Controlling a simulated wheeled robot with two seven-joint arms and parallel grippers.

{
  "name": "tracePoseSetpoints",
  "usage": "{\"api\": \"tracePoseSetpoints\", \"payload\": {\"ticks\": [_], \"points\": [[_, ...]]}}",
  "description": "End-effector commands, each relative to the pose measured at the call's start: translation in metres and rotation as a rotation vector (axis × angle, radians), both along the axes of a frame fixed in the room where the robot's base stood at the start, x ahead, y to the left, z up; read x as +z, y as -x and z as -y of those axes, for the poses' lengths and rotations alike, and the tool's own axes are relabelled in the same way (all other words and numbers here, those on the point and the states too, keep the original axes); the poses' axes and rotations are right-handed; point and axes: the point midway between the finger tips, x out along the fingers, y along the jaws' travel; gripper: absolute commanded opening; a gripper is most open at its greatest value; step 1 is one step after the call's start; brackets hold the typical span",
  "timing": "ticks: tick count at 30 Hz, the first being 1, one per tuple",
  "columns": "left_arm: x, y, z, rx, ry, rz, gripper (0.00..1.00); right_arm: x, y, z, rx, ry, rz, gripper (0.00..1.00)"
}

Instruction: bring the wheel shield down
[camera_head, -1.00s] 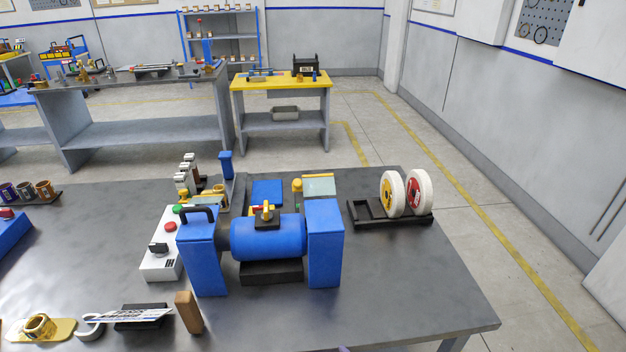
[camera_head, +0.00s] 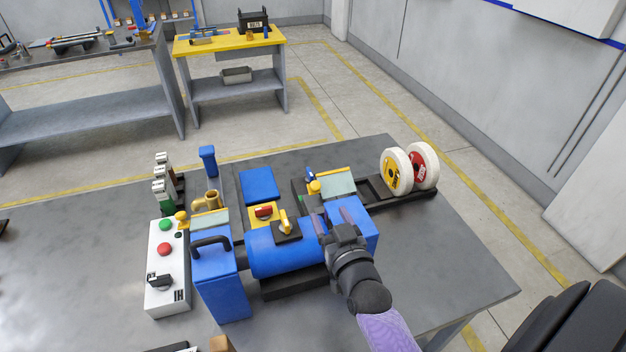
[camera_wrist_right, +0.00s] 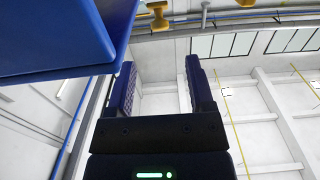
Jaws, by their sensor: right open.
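A blue bench grinder (camera_head: 280,251) stands on the grey table. A pale green wheel shield (camera_head: 338,187) with a yellow edge is at its right housing (camera_head: 367,228). A similar shield (camera_head: 208,221) is at its left housing (camera_head: 220,281). The shields' exact tilt is hard to tell. My right gripper (camera_head: 333,217) is open and empty at the right housing, in front of the right shield. I cannot tell whether it touches the housing. In the right wrist view, the open fingers (camera_wrist_right: 160,70) point upward in the picture, and a blue housing (camera_wrist_right: 50,40) fills the upper left. My left gripper is not in view.
A white control box (camera_head: 166,266) with green and red buttons stands left of the grinder. A black rack (camera_head: 414,193) with two white wheels (camera_head: 396,172) is behind right. A brass part (camera_head: 207,201) and a blue post (camera_head: 209,162) stand behind the left housing. The table's right front is clear.

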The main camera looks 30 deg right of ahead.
Motion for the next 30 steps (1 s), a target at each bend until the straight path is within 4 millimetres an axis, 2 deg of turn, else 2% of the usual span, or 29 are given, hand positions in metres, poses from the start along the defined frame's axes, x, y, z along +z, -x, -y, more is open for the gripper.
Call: {"api": "tracePoseSetpoints", "payload": {"ticks": [6, 10, 15, 22, 30], "points": [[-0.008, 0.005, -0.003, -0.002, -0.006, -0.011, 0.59, -0.001, -0.05, 0.012, 0.0, 0.0, 0.002, 0.68], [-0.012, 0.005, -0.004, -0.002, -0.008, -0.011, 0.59, -0.001, -0.069, 0.017, 0.001, 0.0, 0.001, 0.68], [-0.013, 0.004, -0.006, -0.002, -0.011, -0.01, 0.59, 0.0, -0.08, 0.019, 0.001, 0.001, -0.001, 0.68], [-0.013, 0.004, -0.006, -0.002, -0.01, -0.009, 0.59, 0.0, -0.08, 0.019, 0.001, 0.001, -0.001, 0.68], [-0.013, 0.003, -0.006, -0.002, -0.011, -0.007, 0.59, 0.0, -0.08, 0.019, 0.001, 0.0, -0.001, 0.11]]}}
